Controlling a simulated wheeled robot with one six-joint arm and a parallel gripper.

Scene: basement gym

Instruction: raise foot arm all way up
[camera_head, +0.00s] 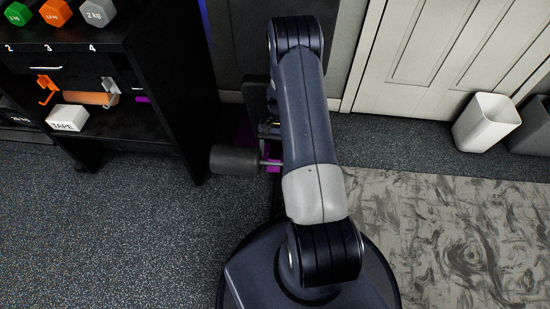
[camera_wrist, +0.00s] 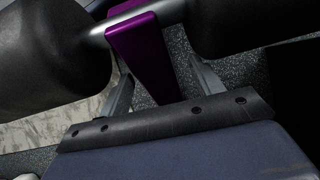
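The foot arm is a purple bar (camera_wrist: 139,55) with a metal cross rod and a black foam roller at each side, the left roller (camera_wrist: 45,55) and the right roller (camera_wrist: 240,22) in the wrist view. My gripper (camera_wrist: 163,85) is open, with one finger on each side of the purple bar and a gap showing beside it. In the head view one dark roller (camera_head: 234,160) and a little of the purple bar (camera_head: 272,163) show left of my arm, low near the floor. My arm hides my gripper and the rest of the foot arm there.
A black shelf (camera_head: 160,90) with dumbbells and a white tape box (camera_head: 67,118) stands at the left. A white door (camera_head: 450,60) is behind, and a white bin (camera_head: 484,122) is at the right. A patterned grey mat (camera_head: 450,235) lies at the right. Speckled floor at the lower left is clear.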

